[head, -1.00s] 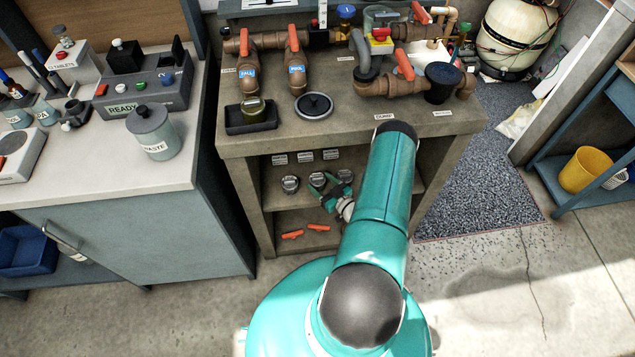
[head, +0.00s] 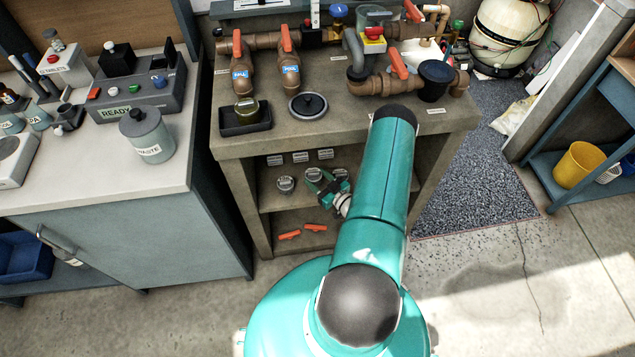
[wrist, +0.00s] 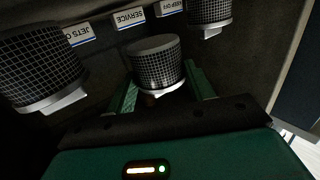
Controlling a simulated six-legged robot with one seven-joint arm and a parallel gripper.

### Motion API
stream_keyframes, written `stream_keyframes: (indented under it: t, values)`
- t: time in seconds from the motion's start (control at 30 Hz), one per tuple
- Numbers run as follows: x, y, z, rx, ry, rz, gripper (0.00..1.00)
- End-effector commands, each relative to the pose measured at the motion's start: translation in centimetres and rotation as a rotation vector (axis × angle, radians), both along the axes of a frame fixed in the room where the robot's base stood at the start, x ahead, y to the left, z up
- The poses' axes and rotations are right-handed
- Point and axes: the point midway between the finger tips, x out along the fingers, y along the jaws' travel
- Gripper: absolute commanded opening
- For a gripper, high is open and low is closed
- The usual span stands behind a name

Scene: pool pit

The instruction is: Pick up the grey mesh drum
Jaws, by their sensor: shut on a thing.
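Three grey mesh drums stand in a row in the upper shelf bay of the bench. In the wrist view the middle grey mesh drum (wrist: 157,62) is between the green fingers of my gripper (wrist: 165,88), which is shut on it. In the head view my gripper (head: 327,186) reaches into the bay, and the held drum (head: 314,174) shows at its tips. The left drum (wrist: 40,66) and the right drum (wrist: 210,12) are apart from the fingers. The labels behind read "JETS O…", "SERVICE" and "KEEP OFF"; the first is partly cut off.
The bench top (head: 275,147) overhangs the bay and carries brown pipes with orange handles. Orange handles (head: 289,235) lie on the lower shelf. A grey-blue cabinet (head: 150,245) stands to the left. Open concrete floor lies in front and to the right.

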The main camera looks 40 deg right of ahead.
Motion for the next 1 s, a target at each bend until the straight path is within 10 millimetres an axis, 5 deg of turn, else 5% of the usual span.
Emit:
stream_keyframes:
  t: [0.2,0.5,1.0]
  values:
    - [-3.7,2.0,5.1,0.001,0.002,-0.001,0.3]
    - [-9.7,5.5,8.0,0.003,0.002,-0.003,0.3]
    - [-11.5,6.6,9.0,0.001,0.0,-0.001,0.3]
